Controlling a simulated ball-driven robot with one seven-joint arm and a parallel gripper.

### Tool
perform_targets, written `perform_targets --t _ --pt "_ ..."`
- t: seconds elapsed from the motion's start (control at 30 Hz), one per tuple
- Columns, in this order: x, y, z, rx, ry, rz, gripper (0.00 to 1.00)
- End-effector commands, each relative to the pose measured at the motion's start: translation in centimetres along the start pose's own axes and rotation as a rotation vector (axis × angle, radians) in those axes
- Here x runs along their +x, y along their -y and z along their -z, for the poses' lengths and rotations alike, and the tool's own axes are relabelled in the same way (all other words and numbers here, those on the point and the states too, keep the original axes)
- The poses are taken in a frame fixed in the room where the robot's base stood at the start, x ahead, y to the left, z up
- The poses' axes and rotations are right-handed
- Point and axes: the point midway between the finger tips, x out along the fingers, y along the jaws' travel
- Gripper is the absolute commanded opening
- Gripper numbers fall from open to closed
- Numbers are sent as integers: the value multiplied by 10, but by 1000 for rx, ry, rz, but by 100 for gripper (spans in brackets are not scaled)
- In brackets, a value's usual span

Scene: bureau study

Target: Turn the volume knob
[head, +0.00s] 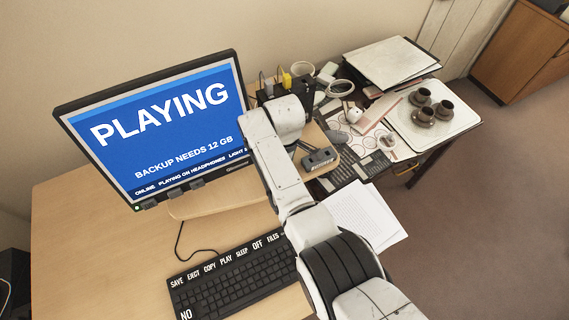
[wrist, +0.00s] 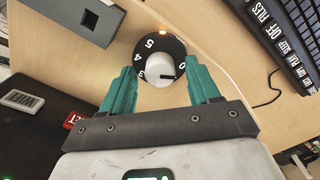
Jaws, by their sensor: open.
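The volume knob (wrist: 160,70) shows in the wrist view as a round pale cap with a dark pointer mark, set in a black dial ring (wrist: 150,45) with white numbers. The ring lies on a light wooden surface, with a small orange light at its top edge. My gripper (wrist: 160,66) is open. Its two teal fingers stand on the left and right of the knob, with visible gaps to the cap. Whether the fingertips are down at cap height is hard to tell. In the head view my arm hides the knob and the fingers.
A monitor (head: 165,125) reads PLAYING and stands left of my arm. A black keyboard (head: 235,280) lies in front of it. A small grey device (head: 320,158) sits right of my arm. Papers (head: 362,215) and a white tray (head: 455,125) with brown cups lie further right.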

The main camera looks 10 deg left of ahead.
Motion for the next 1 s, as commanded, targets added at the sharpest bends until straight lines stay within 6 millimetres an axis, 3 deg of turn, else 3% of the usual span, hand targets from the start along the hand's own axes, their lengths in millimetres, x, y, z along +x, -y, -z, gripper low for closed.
perform_targets --t 0.6,1.0 --pt "-96 -1 1 0 -3 -4 61" --pt "-105 0 1 -1 -2 -2 61"
